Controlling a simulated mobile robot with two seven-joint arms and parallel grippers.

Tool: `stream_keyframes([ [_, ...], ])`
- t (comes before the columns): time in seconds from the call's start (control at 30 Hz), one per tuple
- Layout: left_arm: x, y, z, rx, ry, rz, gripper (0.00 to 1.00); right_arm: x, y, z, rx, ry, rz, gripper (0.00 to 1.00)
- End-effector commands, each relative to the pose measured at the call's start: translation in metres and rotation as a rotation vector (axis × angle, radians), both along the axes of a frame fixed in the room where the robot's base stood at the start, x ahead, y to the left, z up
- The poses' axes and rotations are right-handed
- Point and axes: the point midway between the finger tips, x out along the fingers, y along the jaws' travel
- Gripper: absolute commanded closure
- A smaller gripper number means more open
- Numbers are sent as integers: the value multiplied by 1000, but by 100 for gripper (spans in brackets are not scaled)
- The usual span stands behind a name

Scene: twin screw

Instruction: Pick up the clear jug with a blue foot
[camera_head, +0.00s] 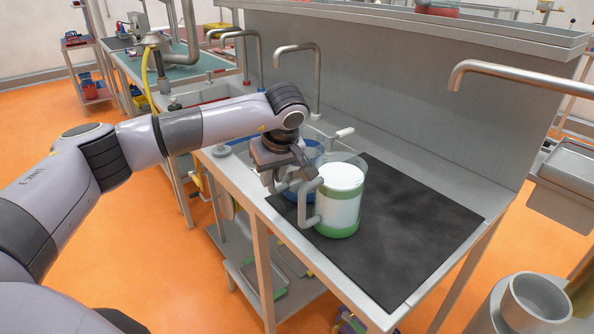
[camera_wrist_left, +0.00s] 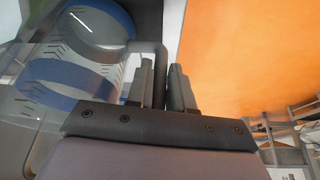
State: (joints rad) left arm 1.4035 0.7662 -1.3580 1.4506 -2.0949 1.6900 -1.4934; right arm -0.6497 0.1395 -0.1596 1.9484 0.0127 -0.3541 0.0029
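The clear jug with a blue foot (camera_head: 297,193) stands upright at the left of the black mat, partly hidden behind my left gripper and another jug. In the left wrist view the clear jug (camera_wrist_left: 62,92) fills the left side, with blue bands. My left gripper (camera_head: 277,180) is at its handle. In the left wrist view its two fingers (camera_wrist_left: 163,85) stand close together with the grey handle bar between them, shut on it. Whether the foot touches the mat is hard to tell. My right gripper is not in view.
A clear jug with a green foot and white contents (camera_head: 340,203) stands close on the right. The black mat (camera_head: 415,235) is bare further right. Curved taps (camera_head: 300,62) and a back panel rise behind. A grey cylindrical container (camera_head: 535,305) is at bottom right.

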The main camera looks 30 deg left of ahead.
Motion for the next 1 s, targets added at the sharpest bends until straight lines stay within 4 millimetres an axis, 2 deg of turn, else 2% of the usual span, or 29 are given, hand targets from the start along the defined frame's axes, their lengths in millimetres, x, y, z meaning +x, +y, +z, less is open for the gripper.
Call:
stream_keyframes([
  [0.37,0,0,2,0,-2,0,100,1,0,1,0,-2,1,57],
  [0.57,1,0,15,-1,-5,0,100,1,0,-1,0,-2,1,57],
  [0.77,1,-1,54,-1,-8,0,100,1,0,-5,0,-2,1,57],
  [1.0,1,-1,126,-2,-8,1,100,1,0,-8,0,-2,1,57],
])
